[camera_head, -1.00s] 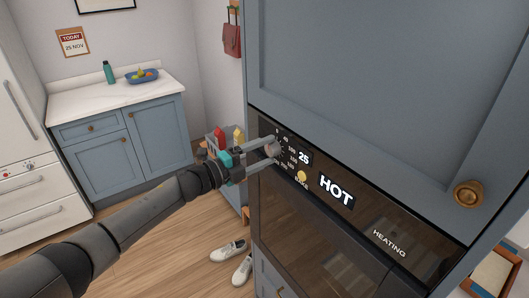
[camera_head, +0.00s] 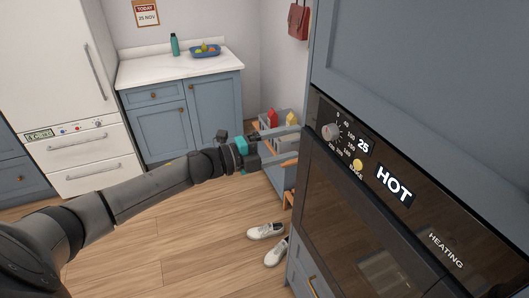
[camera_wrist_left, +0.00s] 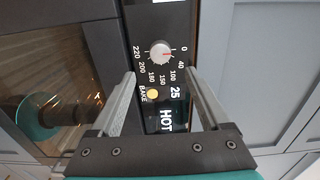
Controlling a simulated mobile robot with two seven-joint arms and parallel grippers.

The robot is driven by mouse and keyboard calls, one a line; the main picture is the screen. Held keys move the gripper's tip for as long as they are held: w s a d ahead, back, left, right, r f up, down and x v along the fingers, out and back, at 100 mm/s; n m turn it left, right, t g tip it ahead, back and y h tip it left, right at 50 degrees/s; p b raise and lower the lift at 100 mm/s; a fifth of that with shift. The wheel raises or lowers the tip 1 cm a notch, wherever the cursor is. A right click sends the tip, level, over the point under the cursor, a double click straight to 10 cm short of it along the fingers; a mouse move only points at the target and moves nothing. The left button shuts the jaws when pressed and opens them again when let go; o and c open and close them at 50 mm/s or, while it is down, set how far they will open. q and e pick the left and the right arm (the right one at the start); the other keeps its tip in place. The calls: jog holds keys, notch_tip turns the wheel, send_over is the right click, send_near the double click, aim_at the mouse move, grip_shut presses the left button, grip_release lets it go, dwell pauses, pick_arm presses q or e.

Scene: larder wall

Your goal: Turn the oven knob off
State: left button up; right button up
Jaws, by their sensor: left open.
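The oven knob (camera_head: 330,131) is a round pale dial on the dark oven panel (camera_head: 409,211). In the left wrist view the knob (camera_wrist_left: 161,53) has a red mark on its face that points right, toward the 0 of the printed scale. My left gripper (camera_head: 294,147) is open and empty, to the left of the panel and apart from the knob. In the left wrist view its two fingers stand wide on either side of the panel, with the knob beyond them. My right gripper is not in view.
The panel reads 25, HOT and HEATING, with a yellow BAKE button (camera_head: 357,165). The oven door (camera_head: 345,215) is below. White shoes (camera_head: 266,231) lie on the floor. A counter (camera_head: 180,68) is at the back.

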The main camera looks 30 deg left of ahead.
pick_arm(q)
jog(key=shift+b+v, duration=0.55)
jog(key=shift+v, duration=2.4)
